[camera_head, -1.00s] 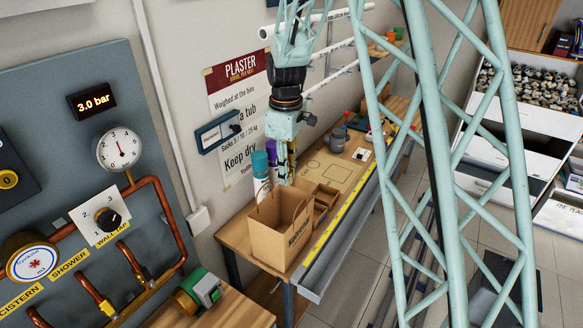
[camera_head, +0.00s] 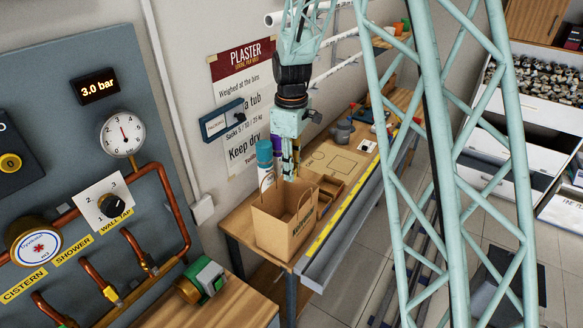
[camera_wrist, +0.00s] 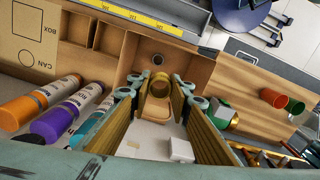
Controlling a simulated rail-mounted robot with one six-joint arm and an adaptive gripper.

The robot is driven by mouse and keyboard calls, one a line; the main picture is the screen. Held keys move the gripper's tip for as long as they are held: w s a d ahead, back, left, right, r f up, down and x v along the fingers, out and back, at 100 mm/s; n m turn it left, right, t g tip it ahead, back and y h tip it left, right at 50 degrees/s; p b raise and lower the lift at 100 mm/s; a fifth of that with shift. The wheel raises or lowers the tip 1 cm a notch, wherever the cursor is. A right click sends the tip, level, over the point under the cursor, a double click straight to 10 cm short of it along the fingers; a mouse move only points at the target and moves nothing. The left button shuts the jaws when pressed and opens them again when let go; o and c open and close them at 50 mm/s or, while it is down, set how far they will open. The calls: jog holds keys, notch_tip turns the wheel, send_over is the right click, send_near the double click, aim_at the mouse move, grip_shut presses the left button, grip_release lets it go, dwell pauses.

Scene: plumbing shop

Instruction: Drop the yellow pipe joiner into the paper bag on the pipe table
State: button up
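The brown paper bag (camera_head: 283,228) stands upright and open on the near end of the pipe table (camera_head: 235,228), its handles raised. My gripper (camera_head: 291,172) points down above the back of the bag's opening. In the wrist view a yellow-tan piece, which looks like the yellow pipe joiner (camera_wrist: 158,86), sits between the tips of my gripper (camera_wrist: 159,95). The fingers appear shut on it. The open bag (camera_wrist: 190,62) lies just beyond the tips, with a small dark round spot inside that I cannot identify. The joiner is too small to make out in the head view.
A teal-capped bottle (camera_head: 265,158) and other bottles stand behind the bag by the wall. A wooden divided tray (camera_head: 328,191) lies beside the bag. A yellow ruler (camera_head: 328,232) and grey trough run along the front edge. A green and white valve (camera_head: 207,277) sits on the nearer bench.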

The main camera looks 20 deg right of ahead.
jog(key=shift+f+b, duration=0.5)
jog(key=shift+f, duration=1.05)
jog(key=o, duration=0.7)
jog(key=shift+o, duration=0.2)
jog(key=shift+r, duration=0.1)
notch_tip(320, 180, up, 12)
dwell(0.3)
